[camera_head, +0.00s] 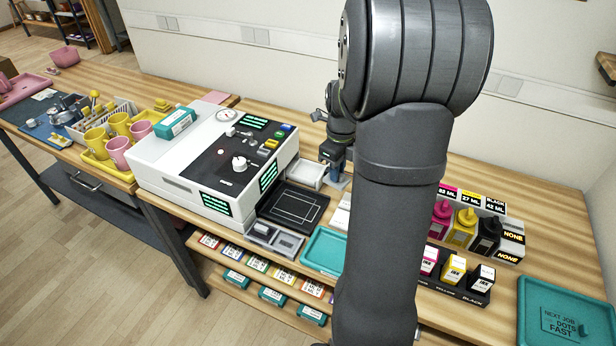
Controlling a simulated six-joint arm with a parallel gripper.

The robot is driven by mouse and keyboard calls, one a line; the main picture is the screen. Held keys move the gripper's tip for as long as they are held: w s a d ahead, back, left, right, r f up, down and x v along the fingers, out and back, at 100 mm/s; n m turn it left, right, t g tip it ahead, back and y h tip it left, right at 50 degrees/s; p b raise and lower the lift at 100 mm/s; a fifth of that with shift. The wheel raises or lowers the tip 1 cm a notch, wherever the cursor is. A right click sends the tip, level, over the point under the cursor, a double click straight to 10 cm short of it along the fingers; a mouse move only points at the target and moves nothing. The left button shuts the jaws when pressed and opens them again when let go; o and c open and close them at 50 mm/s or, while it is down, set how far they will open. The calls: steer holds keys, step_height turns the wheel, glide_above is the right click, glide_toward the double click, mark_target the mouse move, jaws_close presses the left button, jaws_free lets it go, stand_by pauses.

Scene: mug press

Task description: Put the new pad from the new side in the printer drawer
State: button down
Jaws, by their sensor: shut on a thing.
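The white printer (168,165) with a dark top panel stands left of centre. Its dark drawer (268,217) shows at its front right, with a pale rectangular outline on its flat floor and no pad visible in it. My gripper (336,168) is small in the view, pointing down behind my large arm, just right of a small white open tray (306,174). It is shut on a small grey-blue piece that seems to be the pad (340,184); its shape is mostly hidden. I cannot read which side of the pad holder is new.
Teal empty tray (323,250) lies in front of the drawer, partly behind my arm. Ink bottles (464,228) and small ink boxes (453,270) stand at right. Yellow and pink mugs (118,150) fill a tray at left. A teal box (175,123) lies on the printer.

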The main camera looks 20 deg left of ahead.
steer(key=w+a+m, duration=0.2)
steer(key=w, duration=0.8)
glide_above(307, 174)
step_height(307, 174, down, 7)
steer(key=shift+d+f, duration=0.1)
steer(key=shift+f, duration=2.1)
steer(key=shift+f, duration=0.2)
steer(key=c, duration=1.4)
jaws_free()
steer(key=shift+c, duration=0.2)
steer(key=shift+r, duration=0.1)
